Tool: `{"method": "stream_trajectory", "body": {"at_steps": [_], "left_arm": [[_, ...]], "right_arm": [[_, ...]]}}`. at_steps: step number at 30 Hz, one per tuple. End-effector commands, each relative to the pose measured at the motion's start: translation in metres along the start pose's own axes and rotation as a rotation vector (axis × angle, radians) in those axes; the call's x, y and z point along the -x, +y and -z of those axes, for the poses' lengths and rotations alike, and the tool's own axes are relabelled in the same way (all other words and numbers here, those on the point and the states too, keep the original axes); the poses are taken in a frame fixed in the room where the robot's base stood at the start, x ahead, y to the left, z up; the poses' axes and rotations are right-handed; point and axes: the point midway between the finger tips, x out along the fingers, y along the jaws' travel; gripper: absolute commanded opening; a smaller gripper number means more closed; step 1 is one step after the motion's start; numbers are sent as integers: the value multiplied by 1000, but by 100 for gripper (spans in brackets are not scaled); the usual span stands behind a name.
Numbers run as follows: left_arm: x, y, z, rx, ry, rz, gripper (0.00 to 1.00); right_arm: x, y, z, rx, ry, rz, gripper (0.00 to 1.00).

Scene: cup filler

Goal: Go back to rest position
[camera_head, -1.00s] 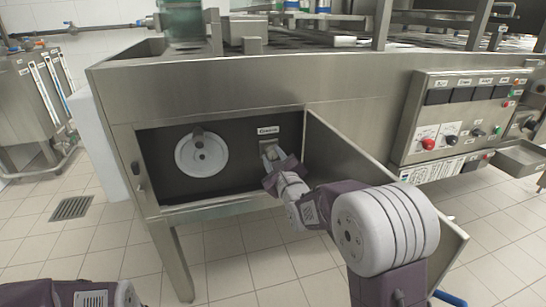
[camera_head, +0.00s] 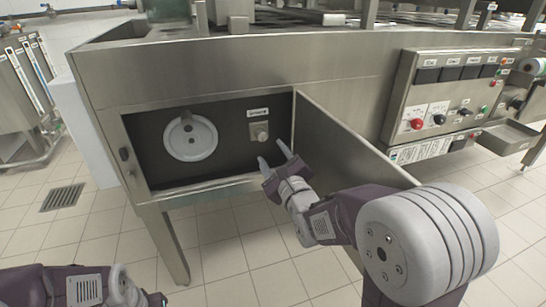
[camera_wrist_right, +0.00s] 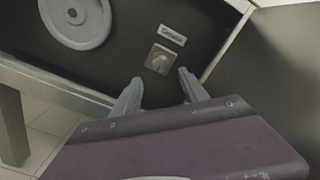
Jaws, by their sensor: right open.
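My right gripper (camera_head: 273,158) is open and empty, just in front of the open compartment of the steel machine. Its two fingers also show apart in the right wrist view (camera_wrist_right: 158,88). Beyond them is a small knob (camera_head: 260,132) on the dark back panel, under a white label (camera_head: 258,113). The knob is clear of the fingers in the right wrist view (camera_wrist_right: 159,60). My left arm shows at the bottom left of the head view, but its gripper fingers cannot be made out.
A round white disc (camera_head: 191,138) is on the compartment's back panel. The open steel door (camera_head: 345,150) stands right of the compartment, close to my right arm. A control panel (camera_head: 450,95) with buttons is farther right. Tiled floor (camera_head: 225,255) is clear in front.

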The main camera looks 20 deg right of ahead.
Motion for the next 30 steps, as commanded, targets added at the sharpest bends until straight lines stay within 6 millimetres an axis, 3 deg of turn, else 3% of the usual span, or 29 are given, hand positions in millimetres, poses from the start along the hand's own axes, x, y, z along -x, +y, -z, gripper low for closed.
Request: {"method": "stream_trajectory", "body": {"at_steps": [8, 11, 13, 15, 17, 20, 23, 27, 30], "left_arm": [[3, 0, 0, 0, 0, 0, 36], [28, 1, 3, 0, 0, 0, 36], [58, 1, 6, 0, 0, 0, 36], [91, 2, 10, 0, 0, 0, 36], [112, 2, 12, 0, 1, 0, 36], [125, 2, 13, 0, 1, 0, 36], [136, 3, 14, 0, 0, 0, 36], [140, 3, 14, 0, 0, 0, 36], [137, 3, 14, 0, 0, 0, 36]], "right_arm": [[0, -2, -2, 0, 1, 0, 52], [0, -18, -23, 0, -2, 0, 52], [2, -36, -46, -1, -2, -2, 52], [4, -44, -56, 29, 63, -52, 52], [13, -32, -40, 211, 178, -170, 52], [37, -6, -6, 544, 292, -398, 52], [72, 18, 23, 879, 322, -677, 52], [131, 47, 56, 1289, 201, -1095, 52], [168, 62, 72, 1494, 33, -1341, 52]]}}
